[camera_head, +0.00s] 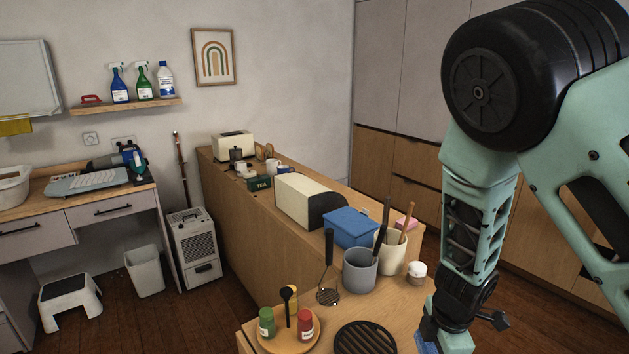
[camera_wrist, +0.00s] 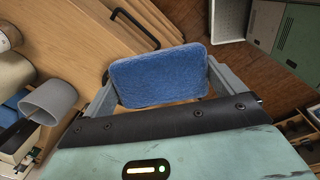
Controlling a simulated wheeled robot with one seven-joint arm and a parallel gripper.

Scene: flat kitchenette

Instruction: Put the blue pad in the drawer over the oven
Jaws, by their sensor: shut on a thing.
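The blue pad (camera_wrist: 158,76) is a rounded rectangle with a fuzzy surface, held between the two grey fingers in the wrist view. My gripper (camera_wrist: 160,84) is shut on it. In the head view my gripper (camera_head: 446,336) is at the bottom edge, right of the counter, and a bit of the blue pad (camera_head: 426,347) shows beside it. In the wrist view wooden fronts with a dark bar handle (camera_wrist: 136,24) lie beyond the pad; I cannot tell whether one is the drawer over the oven. No oven is clearly seen.
The counter holds a grey utensil cup (camera_head: 360,271), a blue box (camera_head: 350,227), a cream bread bin (camera_head: 303,200), a black grate (camera_head: 365,338) and a round tray (camera_head: 270,343) with shakers. Tall cabinets (camera_head: 400,90) stand behind. Wooden floor (camera_head: 520,290) lies right of the counter.

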